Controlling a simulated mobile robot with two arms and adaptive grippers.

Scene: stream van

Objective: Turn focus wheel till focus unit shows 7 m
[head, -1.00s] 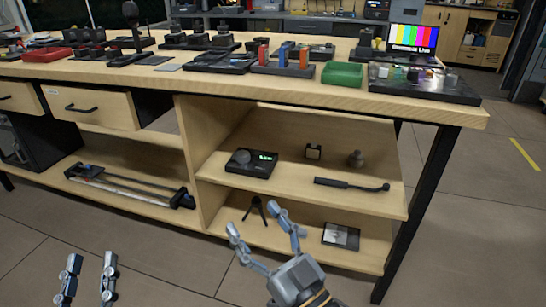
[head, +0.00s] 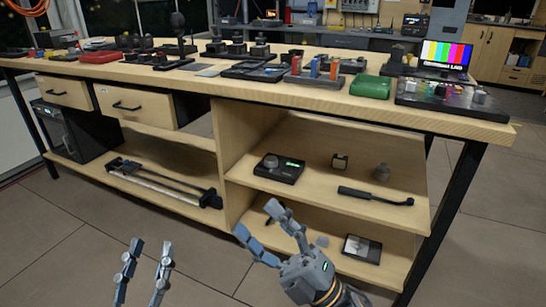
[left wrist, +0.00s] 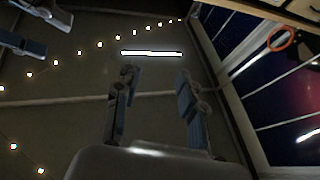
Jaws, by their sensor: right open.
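The focus unit (head: 282,173) is a flat black box on the upper open shelf under the bench. A dark round focus wheel (head: 271,162) stands on its left part. A small green-lit display (head: 293,164) is on its right part; its figures are too small to read. My right gripper (head: 256,220) is open and empty in front of the shelves, below the unit in the picture and apart from it. My left gripper (head: 152,246) is open and empty over the floor, further left; its two spread fingers also show in the left wrist view (left wrist: 156,76).
A small dark cube (head: 340,161), a grey rounded thing (head: 382,172) and a black handle-like bar (head: 375,195) share the unit's shelf. A framed plate (head: 362,248) lies on the lower shelf. The benchtop overhead is crowded; the floor in front is clear.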

